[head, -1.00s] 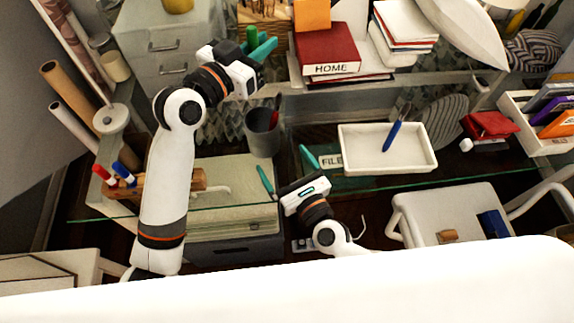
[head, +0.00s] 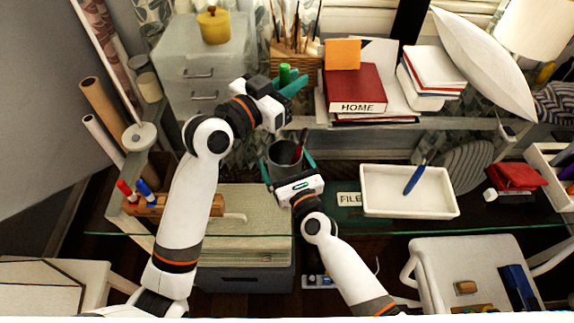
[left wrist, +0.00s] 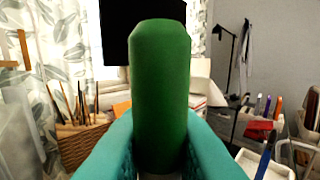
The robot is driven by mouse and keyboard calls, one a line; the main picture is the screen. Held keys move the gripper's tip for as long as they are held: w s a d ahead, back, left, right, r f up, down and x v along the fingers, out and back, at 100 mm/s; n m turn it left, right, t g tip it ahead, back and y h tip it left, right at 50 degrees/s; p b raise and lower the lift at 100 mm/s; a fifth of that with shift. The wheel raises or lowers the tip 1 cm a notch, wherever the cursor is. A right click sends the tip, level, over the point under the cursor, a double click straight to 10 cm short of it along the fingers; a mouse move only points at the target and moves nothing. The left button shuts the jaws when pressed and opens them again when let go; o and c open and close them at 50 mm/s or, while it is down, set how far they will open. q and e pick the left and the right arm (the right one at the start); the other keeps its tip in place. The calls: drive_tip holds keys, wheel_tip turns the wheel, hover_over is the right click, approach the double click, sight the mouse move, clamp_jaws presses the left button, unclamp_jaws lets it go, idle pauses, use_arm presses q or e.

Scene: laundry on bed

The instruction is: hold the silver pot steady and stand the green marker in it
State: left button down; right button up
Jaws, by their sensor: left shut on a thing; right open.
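The silver pot (head: 284,152), a grey cup, stands at the middle of the desk with a red pen and a dark pen in it. My right gripper (head: 288,166) is open, with one teal finger on each side of the pot; whether they touch it I cannot tell. My left gripper (head: 291,84) is shut on the green marker (head: 285,72) and holds it upright above and behind the pot. In the left wrist view the marker (left wrist: 160,90) stands between the teal fingers, its lower end hidden.
A glass shelf with a red HOME book (head: 357,88) and a wicker brush basket (head: 296,66) is close behind the left gripper. A white tray (head: 448,205) with a blue pen lies to the right. A wooden marker holder (head: 172,206) stands at the left.

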drive_tip(key=shift+c, duration=0.3)
drive_tip(key=c, duration=1)
use_arm(q)
drive_tip(key=shift+a, duration=1)
